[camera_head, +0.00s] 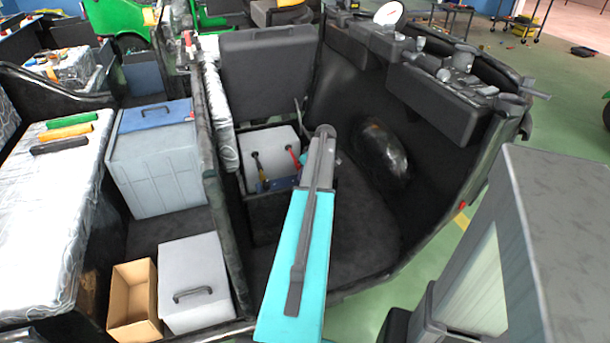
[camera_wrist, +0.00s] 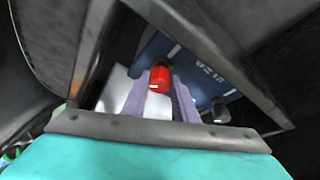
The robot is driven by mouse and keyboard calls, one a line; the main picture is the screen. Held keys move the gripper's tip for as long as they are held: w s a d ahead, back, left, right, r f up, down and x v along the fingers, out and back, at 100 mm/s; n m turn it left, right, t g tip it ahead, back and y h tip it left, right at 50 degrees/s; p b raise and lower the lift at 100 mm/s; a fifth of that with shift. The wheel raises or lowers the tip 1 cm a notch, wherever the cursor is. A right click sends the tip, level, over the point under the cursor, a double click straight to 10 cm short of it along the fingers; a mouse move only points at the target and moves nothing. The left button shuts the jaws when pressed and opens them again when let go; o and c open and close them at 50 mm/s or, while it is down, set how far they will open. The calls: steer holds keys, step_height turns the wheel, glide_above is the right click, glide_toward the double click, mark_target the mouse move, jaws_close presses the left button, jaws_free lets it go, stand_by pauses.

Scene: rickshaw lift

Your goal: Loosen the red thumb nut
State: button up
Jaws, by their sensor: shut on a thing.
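The red thumb nut (camera_wrist: 160,78) is in the middle of the wrist view, a small red cylinder above a white surface. My gripper (camera_wrist: 160,90) has its two pale purple fingers on either side of the nut and is shut on it. In the head view my teal and grey arm reaches into the black vehicle body and hides the fingers. A red piece (camera_head: 293,156) shows beside the arm on the white box (camera_head: 270,146); I cannot tell whether it is the nut or a lead.
A blue panel with white lettering (camera_wrist: 205,70) lies close to the nut. Dark frame bars cross the wrist view near the fingers. A black partition (camera_head: 212,165) stands left of the box, and a curved black wall (camera_head: 330,80) stands right. The dark floor (camera_head: 365,235) there is clear.

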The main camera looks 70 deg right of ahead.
steer(key=shift+s+n+y, duration=0.15)
steer(key=shift+n+y, duration=0.35)
steer(key=shift+n, duration=0.7)
steer(key=o, duration=1.1)
steer(key=shift+c, duration=0.2)
steer(key=shift+r, duration=0.1)
steer(key=v, duration=1.3)
steer(key=shift+s+r, duration=0.15)
steer(key=shift+r, duration=0.05)
